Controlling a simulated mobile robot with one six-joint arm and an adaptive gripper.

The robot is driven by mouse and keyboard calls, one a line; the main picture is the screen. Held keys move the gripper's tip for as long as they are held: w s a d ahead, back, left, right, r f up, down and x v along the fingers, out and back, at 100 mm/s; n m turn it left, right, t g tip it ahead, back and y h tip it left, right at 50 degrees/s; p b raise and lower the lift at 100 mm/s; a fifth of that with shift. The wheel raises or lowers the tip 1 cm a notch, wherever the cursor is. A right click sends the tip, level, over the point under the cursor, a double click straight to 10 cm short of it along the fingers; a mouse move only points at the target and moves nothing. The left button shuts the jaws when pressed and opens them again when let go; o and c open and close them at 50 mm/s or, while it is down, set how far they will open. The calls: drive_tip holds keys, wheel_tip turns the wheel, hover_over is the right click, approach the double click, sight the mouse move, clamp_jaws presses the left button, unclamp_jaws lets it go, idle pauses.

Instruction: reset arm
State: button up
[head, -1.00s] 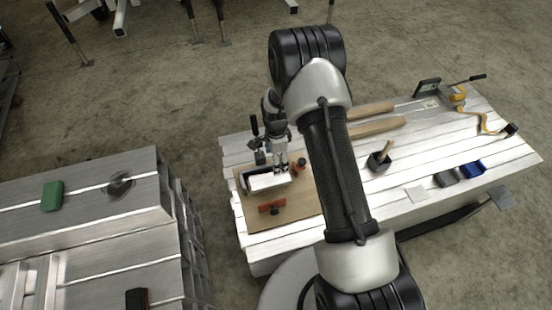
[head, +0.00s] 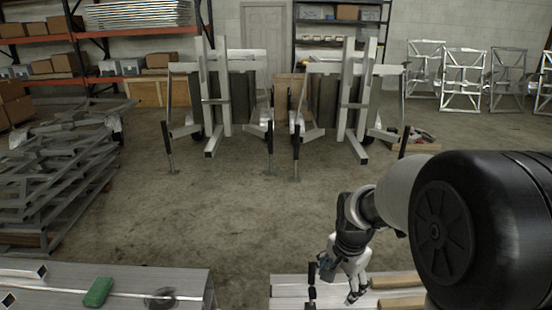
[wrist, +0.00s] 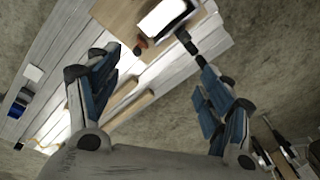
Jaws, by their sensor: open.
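My gripper (head: 334,282) is at the bottom of the head view, above the near bench (head: 288,286), with my arm reaching in from the right. In the wrist view the two blue-padded fingers of my gripper (wrist: 150,44) are spread wide with nothing between them. Beyond the fingertips a white-topped box (wrist: 165,14) sits on a brown board (wrist: 118,14) on the white-planked bench. The wrist view is tilted, and most of the bench top is cut off in the head view.
A metal-topped surface (head: 190,284) at the lower left carries a green block (head: 98,291). Stacked metal frames (head: 50,185) stand at the left. Upright trailer frames (head: 225,115) stand further back. Open concrete floor (head: 230,220) lies between.

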drive_tip(key=s+r+n+t, duration=0.1)
drive_tip(key=s+r+n, duration=0.4)
drive_tip(key=s+r, duration=0.65)
drive_tip(key=s+a+r+n+t, duration=0.1)
drive_tip(key=s+n, duration=0.5)
drive_tip(key=s, duration=0.6)
drive_tip(key=shift+s+a+r+t, duration=0.15)
drive_tip(key=shift+s+r+t, duration=0.2)
drive_tip(key=shift+r, duration=0.45)
